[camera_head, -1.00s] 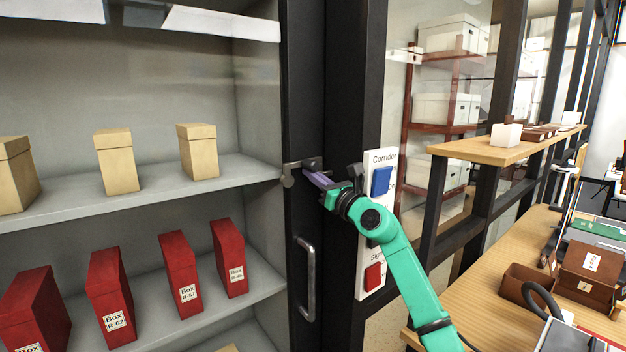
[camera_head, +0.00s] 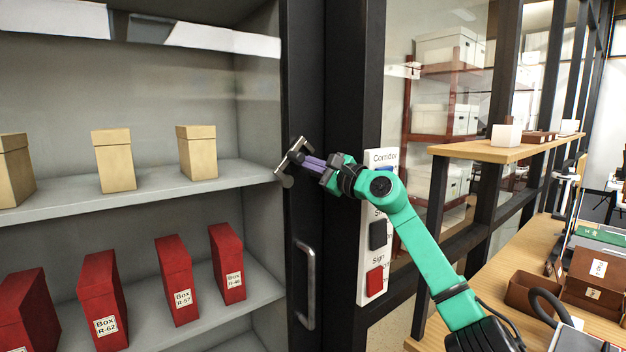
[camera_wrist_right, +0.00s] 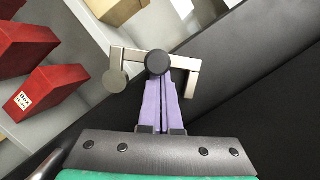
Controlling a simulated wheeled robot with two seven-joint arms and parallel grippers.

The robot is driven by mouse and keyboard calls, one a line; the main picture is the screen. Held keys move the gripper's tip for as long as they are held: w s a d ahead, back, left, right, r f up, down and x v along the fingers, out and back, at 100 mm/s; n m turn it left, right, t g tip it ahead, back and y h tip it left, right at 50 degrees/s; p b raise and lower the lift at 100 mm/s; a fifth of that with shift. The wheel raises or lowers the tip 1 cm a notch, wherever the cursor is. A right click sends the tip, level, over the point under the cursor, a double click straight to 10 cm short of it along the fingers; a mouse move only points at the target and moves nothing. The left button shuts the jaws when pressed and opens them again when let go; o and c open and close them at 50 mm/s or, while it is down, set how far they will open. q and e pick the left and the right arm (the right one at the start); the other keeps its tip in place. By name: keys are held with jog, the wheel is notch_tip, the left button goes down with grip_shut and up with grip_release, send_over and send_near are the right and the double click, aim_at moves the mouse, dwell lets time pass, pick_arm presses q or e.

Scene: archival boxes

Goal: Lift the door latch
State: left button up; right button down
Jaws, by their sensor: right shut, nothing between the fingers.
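The door latch (camera_head: 291,163) is a metal bar with a dark round pivot on the black door frame. It is tilted, its upper end raised and its round end low on the left. In the right wrist view the latch (camera_wrist_right: 191,82) lies across the fingertips, with a hooked end on the right. My right gripper (camera_head: 303,165) has purple fingers shut together with nothing between them. The fingertips (camera_wrist_right: 165,82) are right at the pivot and appear to be beside or under the bar; exact contact is hard to tell. My left gripper is out of view.
A vertical door handle (camera_head: 305,285) is below the latch. A sign panel with a black button (camera_head: 378,235) and a red button (camera_head: 374,281) is partly behind my right arm. Shelves with red boxes (camera_head: 174,280) and tan boxes (camera_head: 114,160) stand left.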

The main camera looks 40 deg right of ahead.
aim_at(298, 160)
jog(key=a+n, duration=0.1)
jog(key=n, duration=0.1)
jog(key=a+r+n+g+y+p, duration=0.1)
jog(key=n, duration=0.2)
jog(key=shift+a+n+g+p, duration=0.4)
jog(key=shift+a+n+p, duration=0.4)
jog(key=shift+n, duration=0.7)
